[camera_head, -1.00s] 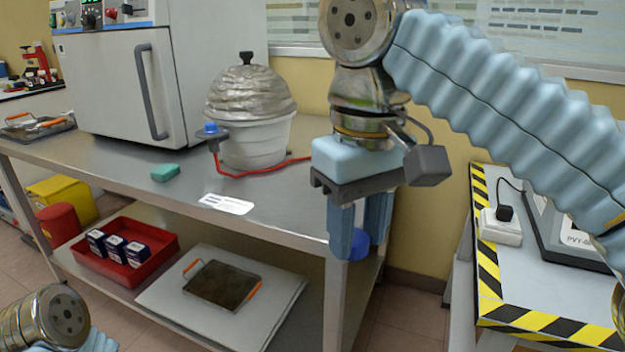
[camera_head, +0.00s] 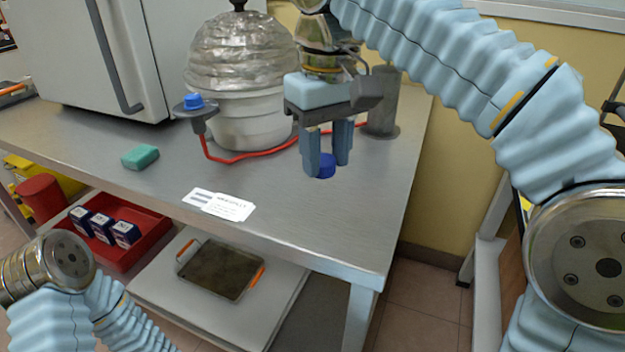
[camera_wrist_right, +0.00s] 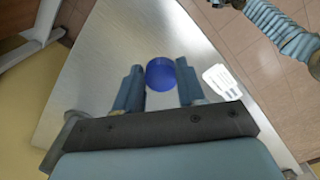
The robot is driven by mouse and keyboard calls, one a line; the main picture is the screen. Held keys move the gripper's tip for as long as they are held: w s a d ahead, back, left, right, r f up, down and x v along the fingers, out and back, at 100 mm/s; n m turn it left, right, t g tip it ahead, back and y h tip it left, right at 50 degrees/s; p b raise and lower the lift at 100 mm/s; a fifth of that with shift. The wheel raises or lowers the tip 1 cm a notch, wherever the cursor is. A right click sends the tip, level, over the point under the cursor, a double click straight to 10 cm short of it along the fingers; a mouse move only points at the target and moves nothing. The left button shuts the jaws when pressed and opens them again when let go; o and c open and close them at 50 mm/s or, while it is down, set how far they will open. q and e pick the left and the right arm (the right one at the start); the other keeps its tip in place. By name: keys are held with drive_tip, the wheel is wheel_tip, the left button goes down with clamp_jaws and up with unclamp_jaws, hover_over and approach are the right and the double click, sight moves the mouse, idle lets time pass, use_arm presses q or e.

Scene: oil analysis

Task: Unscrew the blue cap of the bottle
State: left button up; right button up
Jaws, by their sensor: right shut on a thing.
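A blue cap (camera_head: 325,165) shows at the fingertips of my right gripper (camera_head: 327,155), which is shut on it above the right part of the metal table. In the right wrist view the round blue cap (camera_wrist_right: 160,74) sits between the two fingers of the right gripper (camera_wrist_right: 158,82). No bottle body shows under the cap in either view. My left gripper is out of view; only links of my left arm show at the lower left of the head view.
A foil-covered white pot (camera_head: 240,105) stands behind the gripper, with a red cable (camera_head: 245,156) along the table. A grey cylinder (camera_head: 383,100) is behind right. A blue-topped grey device (camera_head: 193,104), a green block (camera_head: 140,157) and white labels (camera_head: 220,204) lie left. The front right tabletop is clear.

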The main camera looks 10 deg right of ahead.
approach(310, 202)
drive_tip(key=shift+s+d+f+b, duration=0.15)
drive_tip(key=shift+s+f+b, duration=0.15)
drive_tip(key=shift+s+f, duration=0.3)
drive_tip(key=f, duration=0.2)
drive_tip(key=w+f, duration=0.1)
drive_tip(key=f, duration=0.1)
drive_tip(key=shift+w+f+b, duration=0.15)
drive_tip(key=shift+f+b, duration=0.25)
drive_tip(key=shift+f, duration=0.2)
drive_tip(key=o, duration=1.2)
drive_tip(key=shift+r, duration=0.1)
drive_tip(key=shift+c, duration=0.2)
